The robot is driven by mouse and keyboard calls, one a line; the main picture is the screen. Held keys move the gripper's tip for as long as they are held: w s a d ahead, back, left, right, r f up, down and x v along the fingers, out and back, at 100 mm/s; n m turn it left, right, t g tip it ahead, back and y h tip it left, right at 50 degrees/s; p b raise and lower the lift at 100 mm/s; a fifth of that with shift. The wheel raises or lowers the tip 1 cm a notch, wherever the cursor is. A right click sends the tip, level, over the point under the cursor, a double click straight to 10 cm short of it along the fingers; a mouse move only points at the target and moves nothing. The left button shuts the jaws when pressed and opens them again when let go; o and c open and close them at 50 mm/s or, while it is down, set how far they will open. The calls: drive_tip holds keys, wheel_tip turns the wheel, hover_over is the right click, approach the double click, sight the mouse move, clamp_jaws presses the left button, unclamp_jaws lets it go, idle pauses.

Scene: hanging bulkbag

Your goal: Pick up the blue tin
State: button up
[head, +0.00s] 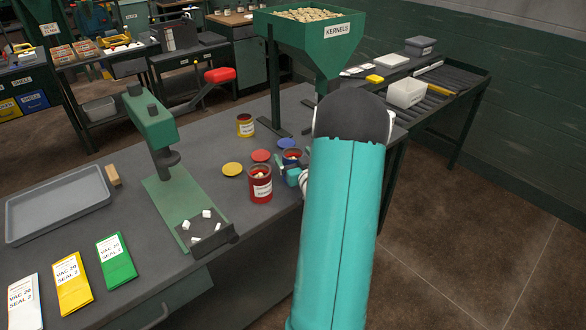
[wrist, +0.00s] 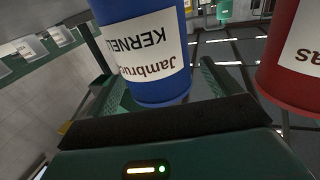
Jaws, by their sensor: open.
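The blue tin (head: 291,154) stands on the dark bench in the head view, partly hidden by my gripper and arm. In the wrist view the blue tin (wrist: 160,88) appears upside down, large and close, with a white label. My gripper (wrist: 162,78) is open, with one finger on each side of the tin. In the head view my gripper (head: 292,176) is small and mostly hidden by my arm. I cannot tell whether the fingers touch the tin.
A red tin (head: 260,184) stands close beside the blue one and also shows in the wrist view (wrist: 292,75). A yellow tin (head: 245,126) stands farther back. Yellow (head: 232,169) and red (head: 261,155) lids lie nearby. A green press (head: 155,120) is left, a kernel hopper (head: 312,42) behind.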

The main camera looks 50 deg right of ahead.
drive_tip(key=shift+w+d, duration=0.2)
drive_tip(key=shift+w, duration=0.05)
drive_tip(key=c, duration=1.5)
drive_tip(key=shift+r, duration=0.1)
drive_tip(key=shift+r, duration=0.5)
drive_tip(key=s+a+r, duration=0.8)
drive_tip(key=a+r, duration=0.3)
drive_tip(key=r, duration=0.1)
drive_tip(key=shift+s, duration=0.25)
